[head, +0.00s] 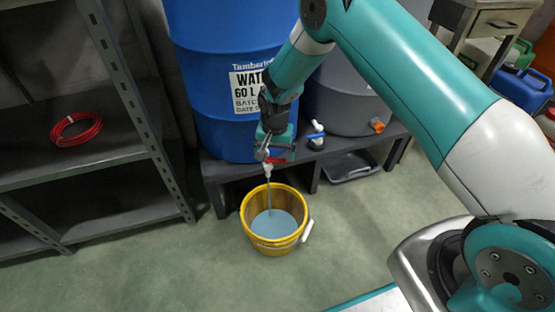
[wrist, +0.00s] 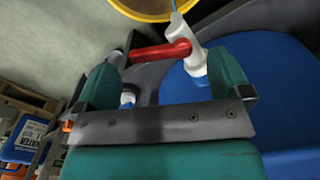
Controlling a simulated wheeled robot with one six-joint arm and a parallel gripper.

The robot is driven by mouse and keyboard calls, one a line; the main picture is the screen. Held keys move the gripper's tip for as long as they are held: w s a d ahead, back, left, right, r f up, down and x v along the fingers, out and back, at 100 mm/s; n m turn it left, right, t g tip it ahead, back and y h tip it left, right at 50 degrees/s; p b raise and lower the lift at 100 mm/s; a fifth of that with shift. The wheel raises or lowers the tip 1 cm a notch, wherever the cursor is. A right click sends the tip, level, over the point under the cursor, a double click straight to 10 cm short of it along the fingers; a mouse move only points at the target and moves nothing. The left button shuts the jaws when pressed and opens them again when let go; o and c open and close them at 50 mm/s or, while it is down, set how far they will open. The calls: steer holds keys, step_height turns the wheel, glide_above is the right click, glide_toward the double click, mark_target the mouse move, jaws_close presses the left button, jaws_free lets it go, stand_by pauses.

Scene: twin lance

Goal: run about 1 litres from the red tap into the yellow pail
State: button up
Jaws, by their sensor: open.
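The red tap (head: 273,161) is at the foot of the blue water drum (head: 215,100), and a thin stream runs from its spout. Its red handle also shows in the wrist view (wrist: 160,51), with its white body to the right. The yellow pail (head: 246,213) stands on the floor under the tap, with pale blue liquid in it. The pail's rim shows at the top of the wrist view (wrist: 135,14). My gripper (wrist: 170,82) is open at the tap, its two teal fingers on either side of the handle. I cannot tell whether a finger touches it.
Shelving with a red hose coil (head: 76,129) stands left. Floor around the pail is clear.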

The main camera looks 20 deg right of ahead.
steer(key=shift+f, duration=1.05)
steer(key=c, duration=0.9)
steer(key=shift+w+d+r+n+p, duration=0.1)
steer(key=shift+d+r+n+p, duration=0.1)
steer(key=shift+n+p, duration=0.4)
steer(key=shift+c, duration=0.2)
steer(key=shift+w+f+n, duration=0.1)
steer(key=shift+f+n, duration=0.1)
steer(key=shift+n, duration=0.2)
steer(key=o, duration=0.9)
steer(key=shift+o, duration=0.2)
step_height(320, 180, up, 18)
steer(key=p, duration=0.5)
steer(key=shift+f, duration=0.25)
